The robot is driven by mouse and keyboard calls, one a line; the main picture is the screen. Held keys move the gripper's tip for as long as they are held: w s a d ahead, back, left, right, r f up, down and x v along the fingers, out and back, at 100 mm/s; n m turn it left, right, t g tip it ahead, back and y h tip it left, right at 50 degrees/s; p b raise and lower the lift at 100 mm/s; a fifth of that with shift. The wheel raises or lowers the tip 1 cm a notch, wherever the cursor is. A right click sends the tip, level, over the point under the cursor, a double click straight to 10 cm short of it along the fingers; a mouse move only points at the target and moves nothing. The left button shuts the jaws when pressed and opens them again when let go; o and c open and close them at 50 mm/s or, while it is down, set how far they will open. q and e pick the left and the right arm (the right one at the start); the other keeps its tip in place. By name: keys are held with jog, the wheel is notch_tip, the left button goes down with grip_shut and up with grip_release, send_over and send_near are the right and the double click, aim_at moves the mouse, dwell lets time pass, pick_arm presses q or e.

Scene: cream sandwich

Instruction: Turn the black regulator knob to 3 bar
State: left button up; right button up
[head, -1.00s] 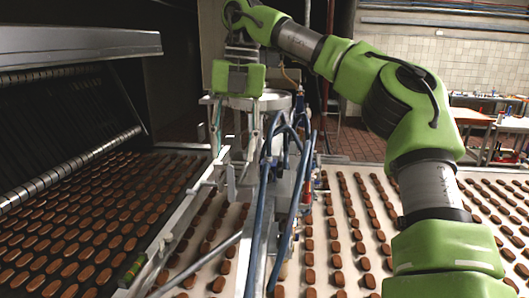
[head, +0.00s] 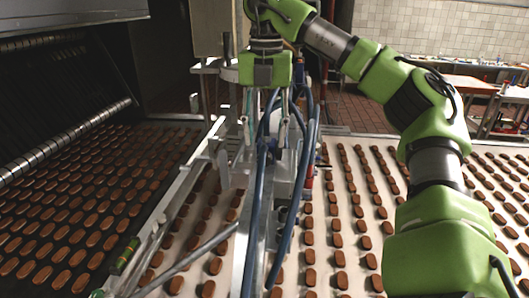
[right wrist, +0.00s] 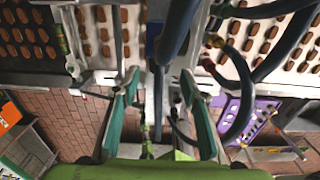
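I cannot make out the black regulator knob or its scale in either view. Metal machinery with blue hoses (head: 258,205) stands in the middle of the head view, where the knob may be hidden. My right gripper (head: 266,125) points down over this machinery, its two fingers apart. In the right wrist view the same gripper (right wrist: 160,78) shows two fingers with green pads, spread wide, with thick dark blue hoses beyond and between them. Nothing is held between the fingers. My left gripper is in neither view.
Brown oblong biscuits lie in rows on the pale belt (head: 322,238) and on the dark belt at left. A metal rail (head: 180,215) runs between the belts. A purple rack (right wrist: 243,112) stands at right in the wrist view. Work tables (head: 470,84) stand far right.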

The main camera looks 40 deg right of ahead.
aim_at(268, 154)
jog(key=f, duration=0.3)
jog(key=shift+s+a, duration=0.2)
jog(key=shift+a, duration=0.1)
jog(key=shift+f, duration=0.6)
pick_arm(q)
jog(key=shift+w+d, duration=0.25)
pick_arm(e)
jog(key=shift+w+d+f, duration=0.1)
jog(key=shift+f, duration=0.3)
jog(key=shift+c, duration=0.5)
jog(key=c, duration=1)
jog(key=t+y+b, duration=0.1)
jog(key=b, duration=0.1)
jog(key=t+y+b, duration=0.1)
jog(key=b, duration=0.2)
jog(key=f+t+b, duration=0.1)
jog(key=b, duration=0.2)
jog(key=shift+s+d+t+y, duration=0.15)
jog(key=shift+s+t+y, duration=0.15)
jog(key=shift+s+y, duration=0.1)
jog(key=shift+c, duration=0.2)
jog(key=shift+r+t+y+b, duration=0.2)
jog(key=shift+t+y+b, duration=0.2)
jog(key=shift+b, duration=0.1)
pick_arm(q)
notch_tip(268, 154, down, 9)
pick_arm(e)
jog(key=shift+r, duration=0.25)
